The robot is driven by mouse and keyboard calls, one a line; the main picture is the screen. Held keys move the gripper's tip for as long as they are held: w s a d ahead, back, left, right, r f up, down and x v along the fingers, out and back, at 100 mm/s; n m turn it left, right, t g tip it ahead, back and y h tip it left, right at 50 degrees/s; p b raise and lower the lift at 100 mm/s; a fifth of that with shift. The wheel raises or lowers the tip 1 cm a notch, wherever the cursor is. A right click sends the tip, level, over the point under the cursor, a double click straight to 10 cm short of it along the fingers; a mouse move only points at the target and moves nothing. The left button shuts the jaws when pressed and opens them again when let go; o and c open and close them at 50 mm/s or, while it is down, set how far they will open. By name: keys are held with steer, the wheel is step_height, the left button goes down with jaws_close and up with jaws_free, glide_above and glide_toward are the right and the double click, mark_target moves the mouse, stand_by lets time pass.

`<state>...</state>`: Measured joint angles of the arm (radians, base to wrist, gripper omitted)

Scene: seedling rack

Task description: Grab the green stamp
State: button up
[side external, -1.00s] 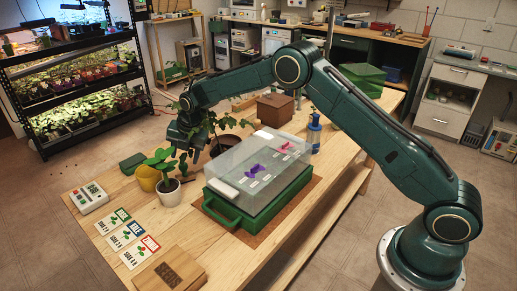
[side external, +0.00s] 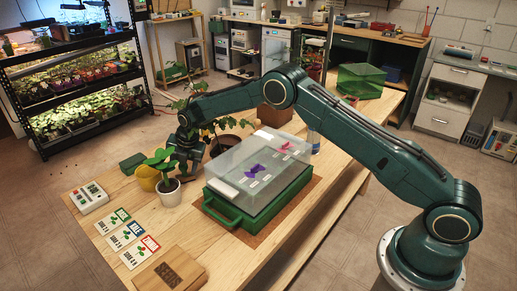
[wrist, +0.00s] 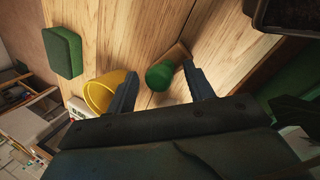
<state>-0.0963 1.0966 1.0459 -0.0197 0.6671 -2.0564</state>
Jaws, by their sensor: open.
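The green stamp shows in the wrist view as a green rounded cylinder (wrist: 160,75) with a wooden part at one end, on the wooden table. My gripper (wrist: 160,84) is open, with one finger on each side of the stamp; I cannot tell whether either touches it. In the side view my gripper (side external: 182,168) is low over the far-left part of the table, behind the white pot. The stamp cannot be made out there.
A yellow pot (side external: 147,178) and a white pot with a seedling (side external: 167,192) stand close beside my gripper. A dark green block (side external: 132,163) lies to the left. A brown pot (side external: 228,142) and the clear-lidded green case (side external: 258,210) stand to the right.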

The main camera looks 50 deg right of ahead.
steer(key=shift+c, duration=0.4)
steer(key=c, duration=1)
steer(key=shift+r, duration=0.1)
step_height(320, 180, up, 20)
stand_by(0.3)
stand_by(0.4)
